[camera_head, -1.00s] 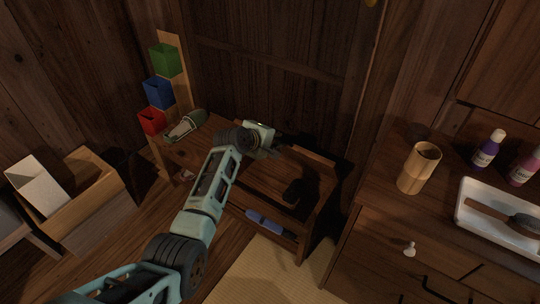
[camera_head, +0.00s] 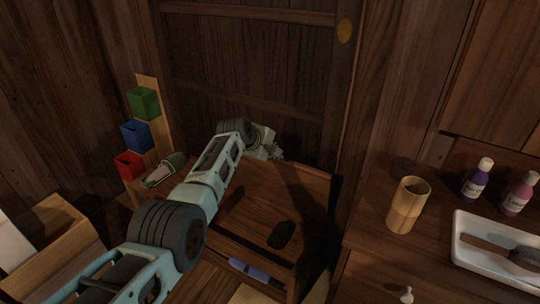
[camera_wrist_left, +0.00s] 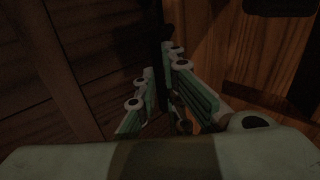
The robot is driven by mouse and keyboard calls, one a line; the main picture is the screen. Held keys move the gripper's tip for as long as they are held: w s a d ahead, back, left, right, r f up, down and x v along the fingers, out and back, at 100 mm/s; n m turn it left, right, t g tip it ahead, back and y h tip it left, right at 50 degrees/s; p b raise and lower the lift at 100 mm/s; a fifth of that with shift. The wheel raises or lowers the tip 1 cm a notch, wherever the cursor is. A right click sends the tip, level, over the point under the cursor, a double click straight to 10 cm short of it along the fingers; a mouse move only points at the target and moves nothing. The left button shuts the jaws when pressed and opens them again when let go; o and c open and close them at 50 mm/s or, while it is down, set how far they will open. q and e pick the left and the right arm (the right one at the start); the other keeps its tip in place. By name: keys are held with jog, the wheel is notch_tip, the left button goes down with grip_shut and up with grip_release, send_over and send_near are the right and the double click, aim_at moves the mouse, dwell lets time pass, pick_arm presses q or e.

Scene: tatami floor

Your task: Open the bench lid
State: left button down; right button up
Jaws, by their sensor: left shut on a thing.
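The brown wooden bench (camera_head: 215,245) stands against the back wall in the head view. A broad wood panel, which I take for the bench lid (camera_head: 305,205), spans its right part; its exact tilt is hard to tell. My left gripper (camera_head: 276,154) is at the far upper edge of this panel, shut on it. In the left wrist view, the fingers (camera_wrist_left: 172,95) are close together beside a wood surface (camera_wrist_left: 250,55); the contact itself is dark and partly hidden. A dark rounded shape (camera_head: 281,235) shows on the panel. My right gripper is not in view.
Green (camera_head: 143,103), blue (camera_head: 136,136) and red (camera_head: 129,165) boxes hang left of the bench, near a slipper-like item (camera_head: 164,170). A blue object (camera_head: 255,271) lies low at the front. A cabinet right holds a wooden cup (camera_head: 408,205), bottles (camera_head: 477,179) and a white tray (camera_head: 462,239).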

pick_arm(q)
jog(key=shift+w+d+r, duration=0.15)
jog(key=shift+w+r, duration=0.1)
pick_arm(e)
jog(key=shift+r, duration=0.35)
pick_arm(q)
jog(key=c, duration=1.9)
grip_release()
jog(key=shift+s, duration=0.1)
jog(key=shift+f, duration=0.1)
jog(key=v, duration=1.2)
